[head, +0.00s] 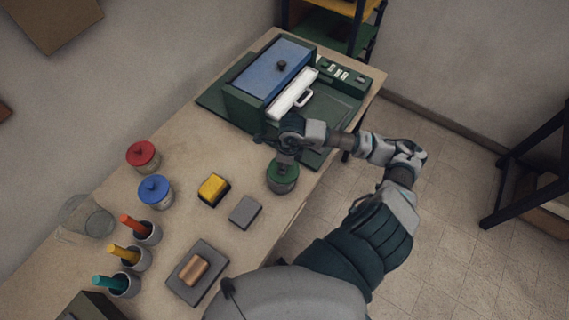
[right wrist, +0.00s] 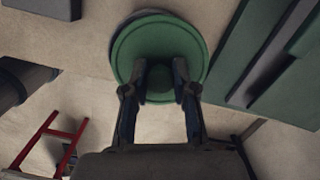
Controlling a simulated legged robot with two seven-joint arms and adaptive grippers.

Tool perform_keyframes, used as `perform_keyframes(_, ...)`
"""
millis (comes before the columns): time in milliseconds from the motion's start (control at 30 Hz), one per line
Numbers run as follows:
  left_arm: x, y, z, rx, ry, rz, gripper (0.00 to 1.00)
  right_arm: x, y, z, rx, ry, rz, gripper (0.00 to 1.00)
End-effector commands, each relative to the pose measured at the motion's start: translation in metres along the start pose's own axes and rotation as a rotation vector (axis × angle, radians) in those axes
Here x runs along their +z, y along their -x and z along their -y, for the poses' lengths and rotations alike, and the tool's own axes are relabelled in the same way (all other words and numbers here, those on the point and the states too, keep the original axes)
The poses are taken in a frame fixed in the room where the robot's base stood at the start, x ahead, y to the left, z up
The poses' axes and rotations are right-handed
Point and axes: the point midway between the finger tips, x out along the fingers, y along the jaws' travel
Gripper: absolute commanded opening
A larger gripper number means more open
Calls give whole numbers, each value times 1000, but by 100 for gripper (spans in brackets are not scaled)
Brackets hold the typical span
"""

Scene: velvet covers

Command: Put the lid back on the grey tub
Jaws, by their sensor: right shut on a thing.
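The green lid (head: 281,168) is round with a knob on top. It fills the upper middle of the right wrist view (right wrist: 128,62). My right gripper (head: 285,158) is shut on the knob, with its fingers (right wrist: 165,75) on either side of it. The grey tub (head: 282,187) is directly under the lid near the table's right edge, mostly hidden by it. In the right wrist view a grey rim shows past the lid's upper left edge; I cannot tell whether the lid is seated. My left gripper is not in view.
A green box with a blue top (head: 270,68) and white drawer front stands behind. A yellow block (head: 213,189) and grey block (head: 245,212) lie left of the tub. Red-lidded (head: 143,156) and blue-lidded (head: 155,191) jars stand farther left. Bare floor lies right of the table.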

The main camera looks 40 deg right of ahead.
Motion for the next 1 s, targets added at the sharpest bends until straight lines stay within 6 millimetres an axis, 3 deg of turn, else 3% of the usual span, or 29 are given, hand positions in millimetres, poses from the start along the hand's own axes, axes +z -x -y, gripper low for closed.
perform_keyframes(333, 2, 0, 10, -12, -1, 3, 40, -2, -1, 3, 2, 0, 1, 0)
perform_keyframes(1000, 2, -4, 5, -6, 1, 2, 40, 4, -2, -6, 1, 0, 1, 0)
